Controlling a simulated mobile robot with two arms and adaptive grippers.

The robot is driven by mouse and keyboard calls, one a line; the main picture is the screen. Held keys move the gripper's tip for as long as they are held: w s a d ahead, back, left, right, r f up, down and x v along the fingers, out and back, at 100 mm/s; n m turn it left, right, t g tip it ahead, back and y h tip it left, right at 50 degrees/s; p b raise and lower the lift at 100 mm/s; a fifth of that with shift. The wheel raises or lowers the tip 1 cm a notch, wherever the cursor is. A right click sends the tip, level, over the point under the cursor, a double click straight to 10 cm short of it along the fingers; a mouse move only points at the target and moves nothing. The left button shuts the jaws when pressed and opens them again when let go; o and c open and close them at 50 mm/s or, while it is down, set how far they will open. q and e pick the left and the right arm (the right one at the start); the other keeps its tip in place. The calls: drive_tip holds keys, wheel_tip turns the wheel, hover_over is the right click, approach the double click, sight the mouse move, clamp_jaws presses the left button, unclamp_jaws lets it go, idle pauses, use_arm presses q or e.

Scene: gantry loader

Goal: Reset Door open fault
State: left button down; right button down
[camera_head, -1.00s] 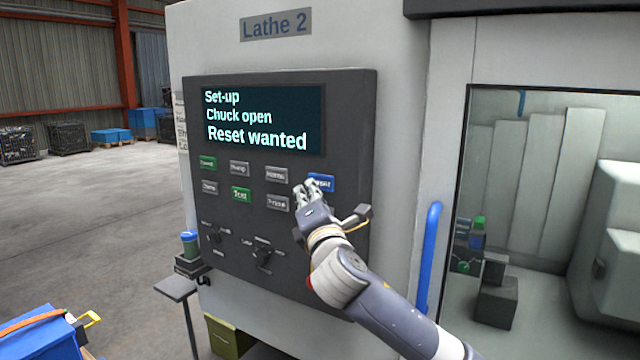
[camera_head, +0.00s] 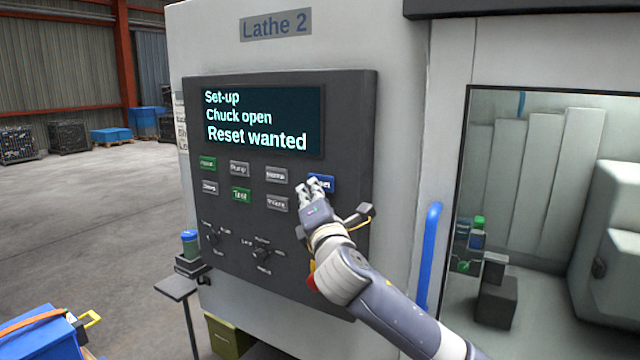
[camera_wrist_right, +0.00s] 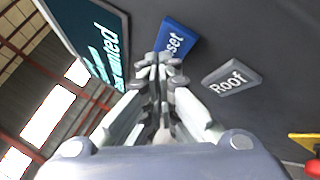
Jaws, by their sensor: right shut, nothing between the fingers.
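The Lathe 2 control panel (camera_head: 340,110) fills the middle of the head view. Its screen (camera_head: 262,120) reads "Set-up, Chuck open, Reset wanted". The blue Reset button (camera_head: 324,182) is at the right end of the upper button row, partly hidden by my fingers. My right gripper (camera_head: 311,186) is shut and empty, with its fingertips at the left part of this button. In the right wrist view the fingertips (camera_wrist_right: 160,60) overlap the lower edge of the blue button (camera_wrist_right: 176,40); I cannot tell whether they touch it. My left gripper is not in view.
Other buttons, such as Test (camera_head: 241,195), and rotary switches (camera_head: 262,252) sit on the panel. A grey Roof button (camera_wrist_right: 232,79) shows beside my fingers in the wrist view. A blue door handle (camera_head: 428,258) stands right of the panel.

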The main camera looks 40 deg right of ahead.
drive_tip(key=shift+w+d, duration=0.15)
drive_tip(key=shift+d, duration=0.2)
idle(0.5)
idle(0.3)
drive_tip(key=shift+s+a+p, duration=0.35)
drive_tip(key=shift+a, duration=0.4)
drive_tip(key=a, duration=0.1)
drive_tip(key=s+a+p, duration=0.1)
drive_tip(key=a, duration=0.1)
drive_tip(key=s+a, duration=0.1)
drive_tip(key=shift+a, duration=0.3)
drive_tip(key=shift+w, duration=0.1)
idle(0.5)
